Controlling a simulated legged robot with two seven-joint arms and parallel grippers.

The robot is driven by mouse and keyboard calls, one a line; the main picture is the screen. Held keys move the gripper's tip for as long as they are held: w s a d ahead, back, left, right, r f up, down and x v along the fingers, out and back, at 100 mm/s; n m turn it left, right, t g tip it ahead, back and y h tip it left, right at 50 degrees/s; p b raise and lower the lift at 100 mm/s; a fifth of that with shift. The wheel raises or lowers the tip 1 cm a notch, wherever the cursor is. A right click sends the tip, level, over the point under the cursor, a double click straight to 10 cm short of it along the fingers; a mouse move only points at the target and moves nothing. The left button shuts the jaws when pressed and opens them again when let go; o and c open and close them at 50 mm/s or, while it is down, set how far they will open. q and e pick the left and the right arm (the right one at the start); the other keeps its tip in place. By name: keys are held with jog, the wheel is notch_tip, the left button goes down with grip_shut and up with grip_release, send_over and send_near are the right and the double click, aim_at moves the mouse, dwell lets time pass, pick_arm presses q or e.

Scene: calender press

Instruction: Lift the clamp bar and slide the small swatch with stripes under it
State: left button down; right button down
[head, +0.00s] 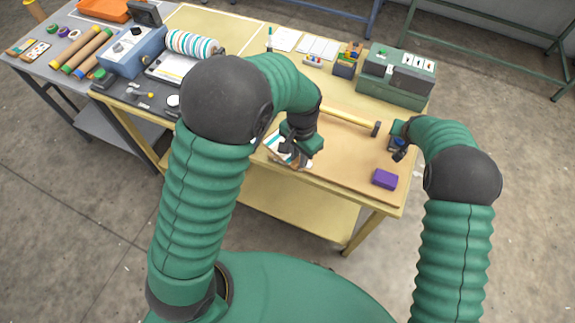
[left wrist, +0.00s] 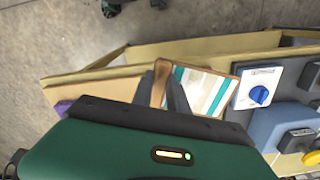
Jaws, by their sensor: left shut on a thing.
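The striped swatch (head: 276,146), in white, teal and tan, is at the near edge of the tabletop, partly hidden by my left gripper (head: 293,157). In the left wrist view the swatch (left wrist: 207,90) has a brown border, and my left gripper (left wrist: 171,92) is shut on its brown strip at one side. A yellow bar (head: 348,119) with a dark end, seemingly the clamp bar, lies across the back of the tan board (head: 345,160). My right gripper (head: 399,147) is just right of the bar's dark end; its jaw opening is unclear.
A purple block (head: 384,179) sits at the board's front right. A green box (head: 397,77) stands behind. A blue machine (head: 133,50) and a striped roll (head: 193,45) are at the left. The board's middle is clear.

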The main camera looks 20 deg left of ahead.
pick_arm(q)
jog(key=w+d+m, duration=0.1)
jog(key=w+m, duration=0.1)
jog(key=m, duration=0.2)
jog(key=w+d+f+m, duration=0.1)
jog(key=w+m, duration=0.1)
jog(key=m, duration=0.2)
jog(key=w+d+f+m, duration=0.1)
jog(key=w+m, duration=0.1)
jog(key=m, duration=0.2)
jog(key=shift+w+d+f+m, duration=0.15)
jog(key=shift+d+f+m, duration=0.05)
jog(key=shift+m, duration=0.2)
pick_arm(e)
jog(key=shift+s+f, duration=0.15)
jog(key=shift+f, duration=0.15)
pick_arm(q)
jog(key=shift+w+d+f+m, duration=0.1)
jog(key=shift+w+d+m, duration=0.15)
jog(key=shift+w+m, duration=0.25)
jog(key=shift+w+f, duration=0.35)
jog(key=shift+f, duration=0.45)
jog(key=shift+w+f, duration=0.4)
jog(key=shift+f, duration=0.4)
jog(key=shift+w+f, duration=0.35)
jog(key=shift+f, duration=0.45)
jog(key=shift+w+f, duration=0.15)
jog(key=shift+w, duration=0.95)
jog(key=shift+w+f, duration=0.1)
jog(key=shift+w, duration=1)
